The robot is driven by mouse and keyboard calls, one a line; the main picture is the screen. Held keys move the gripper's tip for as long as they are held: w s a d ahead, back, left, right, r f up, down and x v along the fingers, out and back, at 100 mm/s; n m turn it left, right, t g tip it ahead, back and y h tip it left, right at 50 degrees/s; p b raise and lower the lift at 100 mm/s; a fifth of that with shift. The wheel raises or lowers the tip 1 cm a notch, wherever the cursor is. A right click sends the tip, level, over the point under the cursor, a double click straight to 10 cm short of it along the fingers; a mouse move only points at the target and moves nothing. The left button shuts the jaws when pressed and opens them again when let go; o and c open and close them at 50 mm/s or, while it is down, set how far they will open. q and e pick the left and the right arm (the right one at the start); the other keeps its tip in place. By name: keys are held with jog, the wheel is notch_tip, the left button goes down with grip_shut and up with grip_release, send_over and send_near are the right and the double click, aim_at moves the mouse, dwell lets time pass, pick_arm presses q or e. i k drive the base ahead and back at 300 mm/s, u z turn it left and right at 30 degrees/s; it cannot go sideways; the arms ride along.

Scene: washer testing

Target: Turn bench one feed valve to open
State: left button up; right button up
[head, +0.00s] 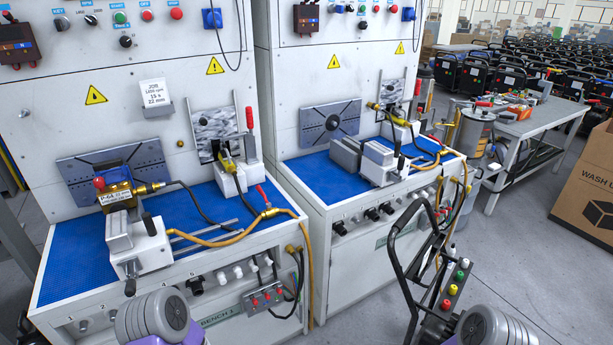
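Bench one (75,262) is the left test bench with a blue mat top and a "BENCH 1" label (219,315) on its front. A brass valve (269,212) with a red lever (262,195) sits at the bench's right front edge, in line with a yellow hose (235,237). The lever points up and to the left from the valve body, at an angle to the hose. Whether this is its open or closed position I cannot tell. Grey and purple parts of my arms show at the bottom edge, but neither gripper is in view.
A vise (140,245) and a brass pump (117,187) stand on bench one. A red-handled clamp (249,130) rises at its back right. A second bench (300,172) stands close on the right. A black-framed washer (402,262) stands on the floor in front.

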aim_at(258, 186)
jog(key=i, duration=0.85)
jog(key=u, duration=0.35)
